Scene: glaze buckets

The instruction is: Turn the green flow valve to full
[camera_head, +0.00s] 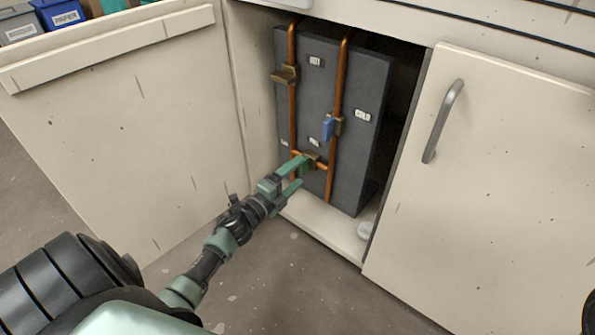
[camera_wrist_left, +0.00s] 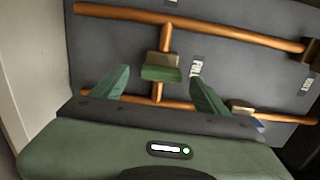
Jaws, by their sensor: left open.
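The green flow valve (camera_head: 307,168) sits on a short copper cross pipe low on the dark panel, inside the open cabinet. In the left wrist view its green handle (camera_wrist_left: 161,74) lies crosswise to the short pipe, in front of a brass body (camera_wrist_left: 159,60). My left gripper (camera_head: 301,173) is open at the valve. In the left wrist view its green fingers (camera_wrist_left: 160,80) stand on either side of the handle, with a visible gap on each side. In the head view the fingers partly hide the valve. My right gripper is not in view.
Vertical copper pipes carry a brass valve (camera_head: 284,75) and a blue-handled valve (camera_head: 329,128). The panel (camera_head: 355,90) bears small labels, including HOT and COLD. The cabinet doors stand left (camera_head: 120,130) and right (camera_head: 490,180) of the opening.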

